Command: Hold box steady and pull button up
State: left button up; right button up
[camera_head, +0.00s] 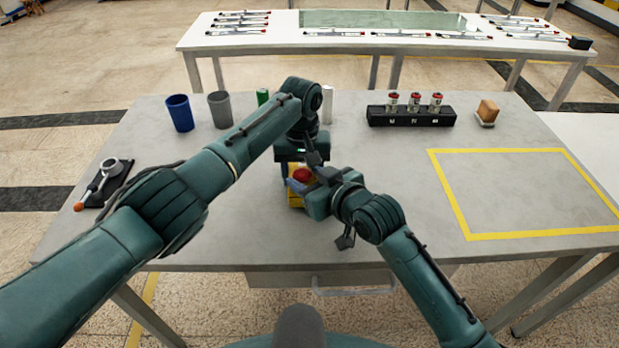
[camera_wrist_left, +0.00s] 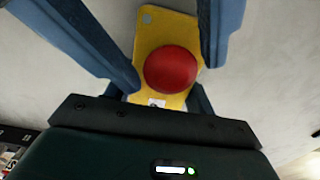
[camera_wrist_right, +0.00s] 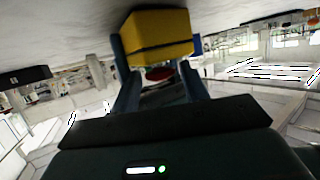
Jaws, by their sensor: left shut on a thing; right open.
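The yellow box (camera_head: 295,200) stands on the grey table near its front middle, partly hidden by my grippers. Its red button (camera_head: 301,174) faces the left wrist camera (camera_wrist_left: 171,70). My left gripper (camera_wrist_left: 170,76) comes from above and is shut on the box, with a blue finger on each side of it. My right gripper (camera_wrist_right: 157,62) reaches in from the right at button height. Its jaws are open, and the button (camera_wrist_right: 158,73) shows between its fingers. I cannot tell whether the right fingers touch the button.
A blue cup (camera_head: 180,113), a grey cup (camera_head: 220,110) and a white cylinder (camera_head: 327,104) stand behind. A black rack (camera_head: 410,117) and an orange-brown block (camera_head: 487,110) are at the back right. A lever device (camera_head: 104,180) lies left. The yellow-taped area (camera_head: 525,190) is empty.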

jog(key=c, duration=0.7)
jog(key=shift+r, duration=0.25)
dwell(0.3)
jog(key=o, duration=1)
jog(key=shift+d, duration=0.1)
jog(key=v, duration=1.2)
